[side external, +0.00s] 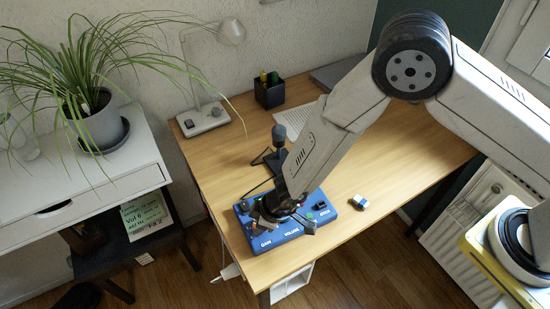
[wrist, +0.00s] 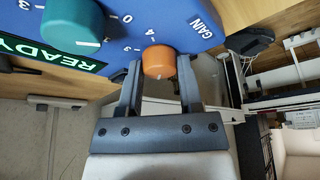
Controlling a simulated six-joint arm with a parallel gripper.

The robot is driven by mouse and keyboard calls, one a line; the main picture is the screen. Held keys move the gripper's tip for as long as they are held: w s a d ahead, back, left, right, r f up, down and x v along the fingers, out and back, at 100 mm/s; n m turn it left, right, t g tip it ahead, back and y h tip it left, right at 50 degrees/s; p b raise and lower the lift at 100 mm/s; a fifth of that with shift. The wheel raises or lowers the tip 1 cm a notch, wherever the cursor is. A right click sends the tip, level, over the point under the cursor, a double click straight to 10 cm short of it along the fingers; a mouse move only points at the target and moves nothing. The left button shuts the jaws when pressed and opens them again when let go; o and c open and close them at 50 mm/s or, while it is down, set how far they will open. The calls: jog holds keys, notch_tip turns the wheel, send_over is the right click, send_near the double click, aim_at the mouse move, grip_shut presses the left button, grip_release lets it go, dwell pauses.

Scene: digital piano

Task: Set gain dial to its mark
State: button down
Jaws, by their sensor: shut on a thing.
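The gain dial (wrist: 158,62) is an orange knob on the blue control box (wrist: 120,20), near the printed word GAIN in the wrist view. My gripper (wrist: 160,72) has one finger on each side of the orange dial and is shut on it. A pale pointer line shows on the dial, and white scale marks and numbers are printed beside it. Which mark is the target I cannot tell. In the side view the blue box (side external: 318,229) sits at the table's front edge, with my gripper (side external: 283,218) over it, hiding the dial.
A teal dial (wrist: 72,22) and a green READY display (wrist: 45,55) are beside the orange dial. A black microphone (side external: 279,136) stands behind the box. A small blue-and-white block (side external: 360,202) lies to its right. A lamp (side external: 204,119) and pen holder (side external: 269,92) stand farther back.

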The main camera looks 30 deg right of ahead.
jog(key=shift+w+m+t, duration=0.1)
jog(key=shift+m+t, duration=0.2)
jog(key=shift+m, duration=0.2)
dwell(0.5)
jog(key=shift+c, duration=1.3)
grip_release()
jog(key=shift+r, duration=0.2)
jog(key=v, duration=0.7)
jog(key=shift+r, duration=0.25)
